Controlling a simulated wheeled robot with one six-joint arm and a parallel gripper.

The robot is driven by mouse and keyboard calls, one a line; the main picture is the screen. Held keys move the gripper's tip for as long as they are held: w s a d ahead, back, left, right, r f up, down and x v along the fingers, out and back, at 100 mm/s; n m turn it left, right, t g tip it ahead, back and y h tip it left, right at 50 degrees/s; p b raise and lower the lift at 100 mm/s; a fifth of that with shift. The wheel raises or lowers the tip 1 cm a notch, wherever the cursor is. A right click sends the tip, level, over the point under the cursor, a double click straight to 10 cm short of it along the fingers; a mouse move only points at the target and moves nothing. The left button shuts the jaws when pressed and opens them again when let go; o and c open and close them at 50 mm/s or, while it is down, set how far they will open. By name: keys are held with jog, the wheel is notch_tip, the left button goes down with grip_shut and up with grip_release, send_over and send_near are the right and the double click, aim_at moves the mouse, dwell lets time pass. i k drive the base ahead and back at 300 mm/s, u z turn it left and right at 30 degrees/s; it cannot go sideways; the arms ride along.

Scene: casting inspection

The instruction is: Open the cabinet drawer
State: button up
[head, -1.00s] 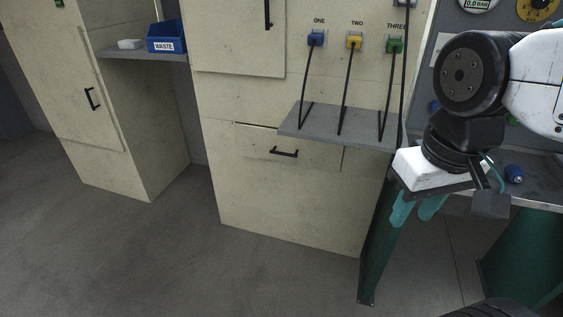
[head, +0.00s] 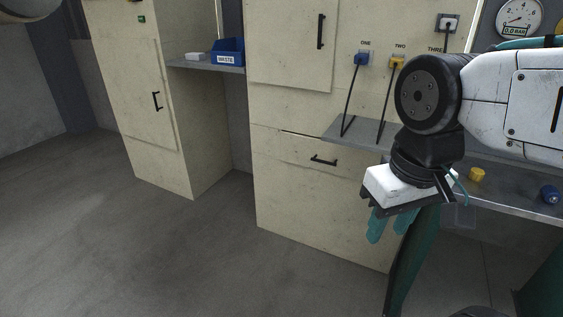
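The cabinet drawer (head: 290,153) is a beige front low in the middle cabinet, below the grey shelf. It has a black bar handle (head: 323,161). A thin dark gap shows along its top edge; I cannot tell whether it stands slightly out. My gripper (head: 388,226) hangs to the right of the handle, pointing down, with teal fingers and a white body. It is apart from the handle. The two fingers show a small gap between them, and nothing is seen held. The drawer's right end is partly hidden behind my gripper.
A grey shelf (head: 345,131) with cables to plugs sticks out above the drawer. A workbench (head: 515,201) with yellow and blue parts stands at the right. A blue WASTE bin (head: 228,52) sits on a side shelf. The floor before the cabinets is clear.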

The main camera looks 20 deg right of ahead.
aim_at(310, 151)
jog(key=u, duration=0.4)
jog(key=i, duration=1.2)
jog(key=z, duration=0.95)
jog(key=i, duration=0.35)
jog(key=z, duration=0.35)
